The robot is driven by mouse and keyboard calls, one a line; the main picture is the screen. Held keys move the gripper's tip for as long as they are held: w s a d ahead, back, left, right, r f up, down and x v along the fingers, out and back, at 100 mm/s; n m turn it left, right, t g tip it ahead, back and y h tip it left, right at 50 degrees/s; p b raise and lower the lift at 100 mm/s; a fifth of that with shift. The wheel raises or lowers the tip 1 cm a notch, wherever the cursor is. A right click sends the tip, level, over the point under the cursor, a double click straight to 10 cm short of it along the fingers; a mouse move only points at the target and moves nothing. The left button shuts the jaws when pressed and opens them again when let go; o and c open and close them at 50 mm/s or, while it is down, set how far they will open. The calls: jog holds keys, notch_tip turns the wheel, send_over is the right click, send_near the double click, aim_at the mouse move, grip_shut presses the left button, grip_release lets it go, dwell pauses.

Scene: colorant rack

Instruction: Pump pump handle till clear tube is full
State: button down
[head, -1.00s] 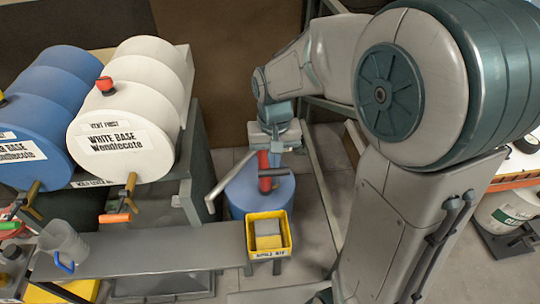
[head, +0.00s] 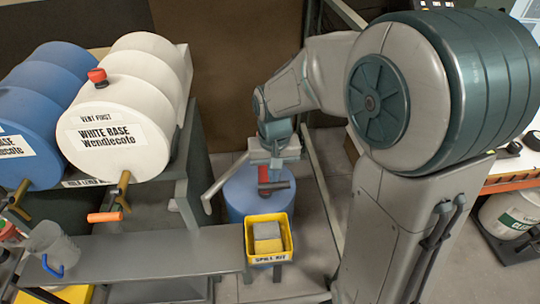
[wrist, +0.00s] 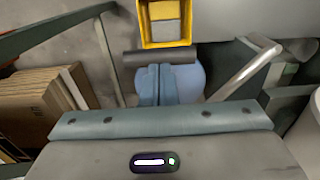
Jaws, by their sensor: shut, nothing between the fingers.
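The pump handle (head: 274,187) is a dark horizontal bar on a red pump body (head: 263,173), over a blue drum (head: 240,188) on the floor. My gripper (head: 275,172) is shut and empty, pointing down just above the handle. In the wrist view my two blue-grey fingers (wrist: 158,76) are together, with their tips close to the dark handle (wrist: 160,57); I cannot tell whether they touch it. A bent grey metal pipe (head: 222,182) stands left of the pump. I cannot make out a clear tube or its fill level.
A yellow spill-kit box (head: 249,240) stands just in front of the drum. A grey bench (head: 150,255) carries a clear jug (head: 48,243) with a blue handle. A white drum (head: 140,100) lies on a rack at left. A rail (head: 322,190) runs close on the right.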

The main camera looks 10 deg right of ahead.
jog(key=shift+f+b, duration=2.7)
jog(key=shift+f, duration=1.15)
notch_tip(320, 180, up, 15)
jog(key=p, duration=1.1)
jog(key=shift+f, duration=0.15)
jog(key=shift+f+b, duration=5.45)
jog(key=shift+f, duration=1.9)
notch_tip(320, 180, up, 15)
jog(key=p, duration=1.1)
jog(key=shift+f, duration=0.1)
